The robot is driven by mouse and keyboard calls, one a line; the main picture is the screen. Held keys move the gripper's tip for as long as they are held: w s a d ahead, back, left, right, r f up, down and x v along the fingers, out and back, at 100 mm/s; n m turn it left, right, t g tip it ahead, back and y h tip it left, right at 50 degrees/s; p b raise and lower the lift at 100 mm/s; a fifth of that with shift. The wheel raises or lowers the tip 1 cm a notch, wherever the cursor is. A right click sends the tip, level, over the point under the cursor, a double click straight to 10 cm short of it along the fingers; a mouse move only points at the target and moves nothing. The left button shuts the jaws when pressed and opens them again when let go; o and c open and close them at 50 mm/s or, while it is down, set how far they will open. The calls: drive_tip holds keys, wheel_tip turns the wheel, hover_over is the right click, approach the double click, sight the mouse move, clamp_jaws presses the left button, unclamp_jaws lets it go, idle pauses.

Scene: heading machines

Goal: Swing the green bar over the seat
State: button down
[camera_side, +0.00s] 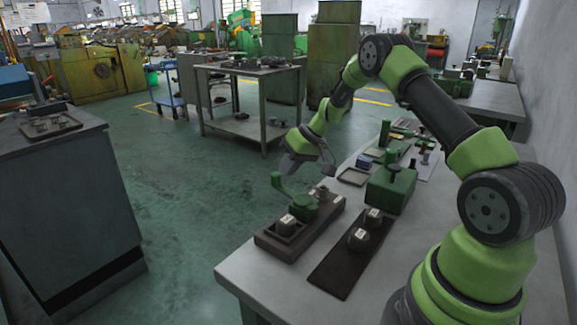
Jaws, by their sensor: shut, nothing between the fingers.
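The green bar (287,190) is a short arm with a rounded upright end. It slopes up and left from a green block (304,207) on a dark fixture base (268,240). A square seat (275,228) sits at the front left of this base, with a light-topped metal piece (287,224) in it. The bar points away to the left and is not above the seat. My gripper (287,170) is shut and empty, pointing down just above and behind the bar's raised end. I cannot tell whether it touches the bar.
A dark mat (335,275) with two metal pieces lies to the right of the fixture. A green box-like machine (391,188) and small trays stand behind it on the grey table (240,270). A dark cabinet (60,200) stands across open floor at left.

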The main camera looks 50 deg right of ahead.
sight(275, 175)
idle(0.3)
drive_tip(key=shift+w+a+n+g+y, duration=0.2)
drive_tip(key=shift+a+n+g+y, duration=0.1)
drive_tip(key=shift+a+n, duration=0.25)
drive_tip(key=shift+w+a+n+g+y, duration=0.2)
drive_tip(key=shift+a+n+y, duration=0.1)
drive_tip(key=shift+n, duration=0.35)
drive_tip(key=a+n, duration=0.1)
drive_tip(key=a+n+g+y, duration=0.1)
drive_tip(key=shift+w+n, duration=0.25)
drive_tip(key=shift+n, duration=0.15)
drive_tip(key=s+a+n+g, duration=0.1)
drive_tip(key=a+n+g, duration=0.1)
drive_tip(key=n, duration=0.2)
drive_tip(key=s+a+n+g, duration=0.2)
drive_tip(key=a+n+g, duration=0.1)
drive_tip(key=n, duration=0.1)
drive_tip(key=s+a+n+g, duration=0.1)
drive_tip(key=a+n+g, duration=0.1)
drive_tip(key=n, duration=0.3)
drive_tip(key=shift+s+a+g, duration=0.2)
drive_tip(key=shift+a+g, duration=0.1)
drive_tip(key=shift+a, duration=0.45)
drive_tip(key=shift+s+a+n+g+h, duration=0.3)
drive_tip(key=shift+s+n+g+h, duration=0.2)
drive_tip(key=shift+s+n, duration=0.5)
drive_tip(key=shift+w, duration=0.1)
